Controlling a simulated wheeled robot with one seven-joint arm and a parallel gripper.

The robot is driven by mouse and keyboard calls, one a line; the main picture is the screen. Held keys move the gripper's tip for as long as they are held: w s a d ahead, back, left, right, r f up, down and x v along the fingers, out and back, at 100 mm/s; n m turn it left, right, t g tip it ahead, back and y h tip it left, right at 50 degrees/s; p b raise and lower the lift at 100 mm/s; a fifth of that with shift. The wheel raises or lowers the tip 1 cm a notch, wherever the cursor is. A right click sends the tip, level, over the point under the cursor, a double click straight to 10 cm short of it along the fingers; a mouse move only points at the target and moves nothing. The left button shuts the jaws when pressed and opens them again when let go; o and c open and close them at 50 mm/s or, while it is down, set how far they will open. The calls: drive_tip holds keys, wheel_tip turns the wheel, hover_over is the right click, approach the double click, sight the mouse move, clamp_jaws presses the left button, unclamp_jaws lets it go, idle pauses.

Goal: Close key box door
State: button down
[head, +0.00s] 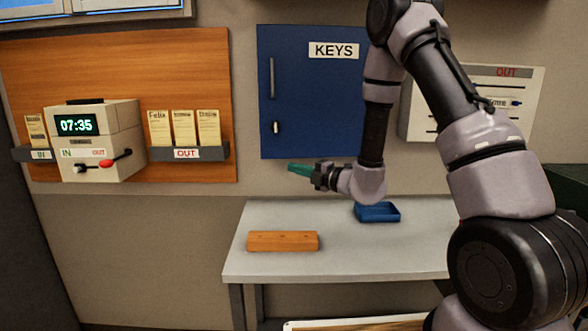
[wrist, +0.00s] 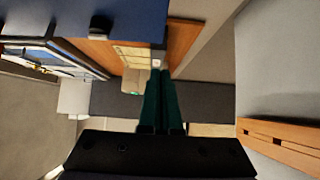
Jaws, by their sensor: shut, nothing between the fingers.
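The blue key box door (head: 310,100), with a KEYS label, a long handle and a small lock or key at its left side, faces me on the wall. It looks shut or nearly so; no open gap shows along its left edge, and its right edge is partly hidden by my arm. My gripper (head: 300,169) is just below the door's bottom edge, green fingers together, empty and pointing left. In the wrist view the shut fingers (wrist: 161,85) point ahead, with blue surface of the key box (wrist: 125,18) above them.
A desk (head: 340,265) below holds a wooden block (head: 283,241) and a blue tray (head: 378,212). A time clock (head: 95,140) and card racks sit on a wooden board (head: 130,60) at left. A white OUT board (head: 525,85) hangs at right, partly behind my arm.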

sight(278, 157)
drive_tip(key=x, duration=0.3)
drive_tip(key=w+d+x, duration=0.1)
drive_tip(key=x, duration=0.4)
drive_tip(key=shift+w+a, duration=0.1)
drive_tip(key=shift+w, duration=1)
drive_tip(key=w, duration=0.3)
drive_tip(key=shift+w+a, duration=0.15)
drive_tip(key=shift+w, duration=0.55)
drive_tip(key=shift+w+r, duration=0.1)
drive_tip(key=shift+r, duration=0.1)
